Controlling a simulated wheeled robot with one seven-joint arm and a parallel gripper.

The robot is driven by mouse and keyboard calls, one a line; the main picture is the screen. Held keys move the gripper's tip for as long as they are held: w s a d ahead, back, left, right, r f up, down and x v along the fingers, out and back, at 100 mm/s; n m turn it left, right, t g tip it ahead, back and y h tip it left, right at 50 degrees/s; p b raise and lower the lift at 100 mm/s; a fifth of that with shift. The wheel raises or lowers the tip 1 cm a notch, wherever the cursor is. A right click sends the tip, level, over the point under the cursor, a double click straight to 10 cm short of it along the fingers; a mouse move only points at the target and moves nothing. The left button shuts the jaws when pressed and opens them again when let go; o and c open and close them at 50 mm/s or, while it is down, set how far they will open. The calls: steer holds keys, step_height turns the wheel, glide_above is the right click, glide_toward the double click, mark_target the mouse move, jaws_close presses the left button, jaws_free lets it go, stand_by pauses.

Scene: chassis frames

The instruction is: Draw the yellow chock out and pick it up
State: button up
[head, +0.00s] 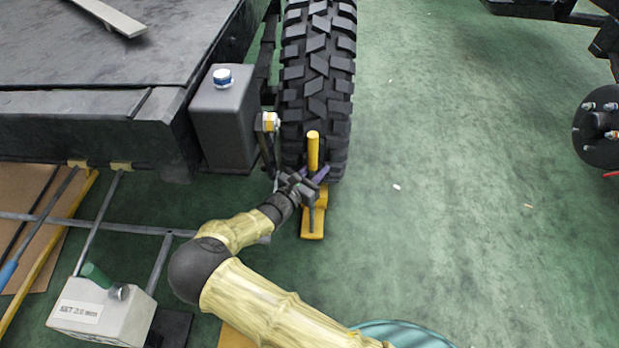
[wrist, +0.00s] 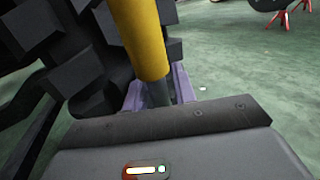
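The yellow chock (head: 313,222) sits on the green floor at the front of the big black tire (head: 318,75). Its yellow handle (head: 313,150) stands upright close against the tread; in the wrist view the handle (wrist: 143,38) rises from a grey stem. My gripper (head: 303,180) is at the chock, just below the handle. Its purple fingers (wrist: 158,92) lie on either side of the stem and look spread apart in the head view. Contact with the stem is hard to tell. The chock's lower part is hidden in the wrist view by the gripper body.
A dark grey box (head: 222,115) with a blue-and-white cap and the dark chassis deck (head: 90,60) stand left of the tire. A white block (head: 100,310) with a green-handled tool is at lower left. A wheel hub (head: 598,127) is at far right. The floor between is mostly clear.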

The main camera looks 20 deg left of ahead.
jaws_close()
steer(key=s+d+p, duration=0.2)
steer(key=s+p, duration=0.4)
steer(key=s, duration=0.4)
steer(key=s+d+p, duration=0.3)
steer(key=s+p, duration=0.4)
steer(key=s, duration=0.4)
steer(key=shift+s, duration=0.3)
steer(key=shift+o, duration=1.5)
jaws_free()
steer(key=shift+f, duration=0.1)
stand_by(1.0)
